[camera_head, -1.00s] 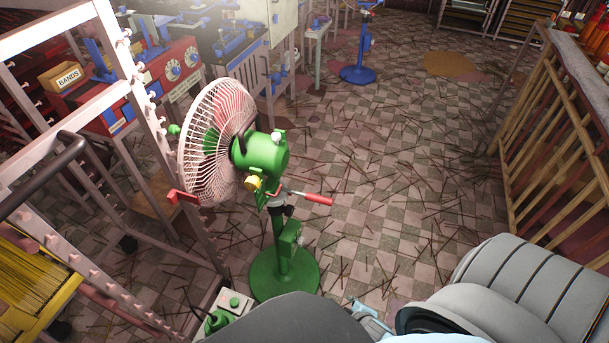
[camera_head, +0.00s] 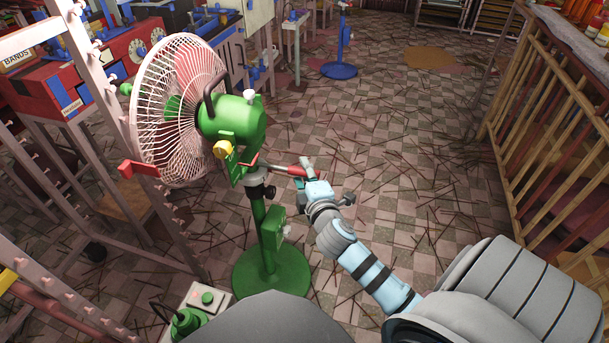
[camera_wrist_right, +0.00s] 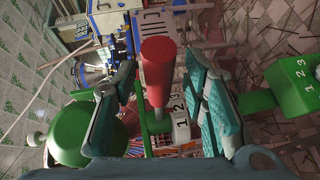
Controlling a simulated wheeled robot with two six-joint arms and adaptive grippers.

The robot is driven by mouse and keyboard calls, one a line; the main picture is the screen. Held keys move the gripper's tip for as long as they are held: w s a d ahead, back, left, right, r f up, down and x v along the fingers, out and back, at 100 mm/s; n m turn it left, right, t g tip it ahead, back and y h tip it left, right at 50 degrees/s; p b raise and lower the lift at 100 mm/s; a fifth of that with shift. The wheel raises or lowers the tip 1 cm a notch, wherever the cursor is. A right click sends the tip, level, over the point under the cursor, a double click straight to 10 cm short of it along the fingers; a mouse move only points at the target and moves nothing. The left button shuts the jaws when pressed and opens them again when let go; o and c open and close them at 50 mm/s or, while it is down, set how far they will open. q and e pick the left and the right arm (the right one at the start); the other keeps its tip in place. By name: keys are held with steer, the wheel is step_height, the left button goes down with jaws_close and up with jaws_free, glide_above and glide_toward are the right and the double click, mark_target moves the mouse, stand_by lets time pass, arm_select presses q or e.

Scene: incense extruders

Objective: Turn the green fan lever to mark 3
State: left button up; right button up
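The green fan (camera_head: 232,121) stands on a round green base at left centre in the head view. Its lever, with a red handle (camera_head: 288,170), sticks out to the right below the motor. The handle also shows large in the right wrist view (camera_wrist_right: 158,70). A white numbered collar (camera_wrist_right: 180,128) shows beyond it; which mark the lever is at cannot be told. My right gripper (camera_head: 309,178) is at the handle's outer end. In the wrist view its fingers are apart, on either side of the handle, with gaps visible. My left gripper is out of view.
A white rack (camera_head: 145,165) stands left of the fan. A green control box (camera_head: 270,222) is on the fan's post, and a switch box (camera_head: 203,300) is near its base. A wooden railing (camera_head: 545,140) runs along the right. The floor between is open, littered with sticks.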

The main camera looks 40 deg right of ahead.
steer(key=shift+w+d, duration=0.2)
steer(key=shift+w, duration=0.25)
jaws_close()
